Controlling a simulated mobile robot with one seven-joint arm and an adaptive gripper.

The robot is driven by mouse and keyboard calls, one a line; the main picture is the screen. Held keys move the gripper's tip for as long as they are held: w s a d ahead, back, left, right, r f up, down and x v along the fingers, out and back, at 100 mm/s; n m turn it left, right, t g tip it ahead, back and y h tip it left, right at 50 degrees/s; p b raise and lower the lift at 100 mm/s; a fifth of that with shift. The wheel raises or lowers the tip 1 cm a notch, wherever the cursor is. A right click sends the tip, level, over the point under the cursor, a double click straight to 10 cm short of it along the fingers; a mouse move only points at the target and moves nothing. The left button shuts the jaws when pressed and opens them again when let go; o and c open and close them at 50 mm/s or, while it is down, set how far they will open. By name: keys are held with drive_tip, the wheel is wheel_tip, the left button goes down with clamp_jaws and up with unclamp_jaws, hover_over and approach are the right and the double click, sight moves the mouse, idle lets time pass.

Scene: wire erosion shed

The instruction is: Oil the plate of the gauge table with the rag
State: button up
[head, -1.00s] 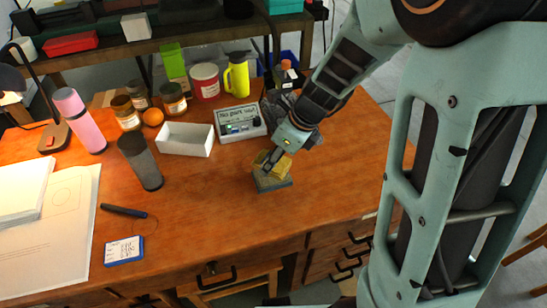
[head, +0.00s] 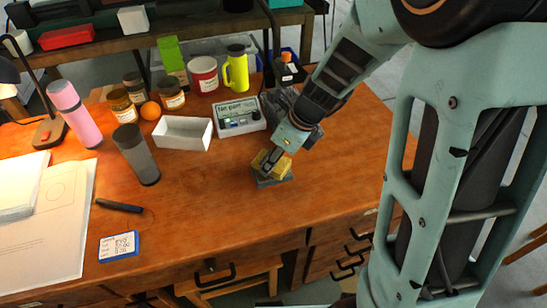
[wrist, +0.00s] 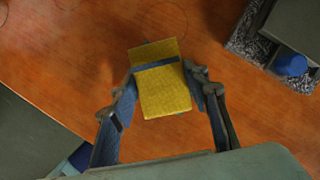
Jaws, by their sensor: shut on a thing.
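The yellow rag (head: 264,164) is in my gripper (head: 270,162), above the right-centre part of the wooden desk. In the wrist view the rag (wrist: 164,92) fills the space between the two fingers, with a dark blue band across its upper part.
A white open tray (head: 183,134) and a grey instrument box (head: 239,116) stand behind and left. A dark grey rough object (head: 284,101) lies close behind my gripper. A dark tumbler (head: 136,155) stands farther left. The desk in front of the block is clear.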

drive_tip(key=shift+f, duration=0.65)
idle(1.5)
drive_tip(key=shift+r, duration=0.1)
wheel_tip(320, 180, up, 7)
drive_tip(key=p, duration=0.7)
idle(0.7)
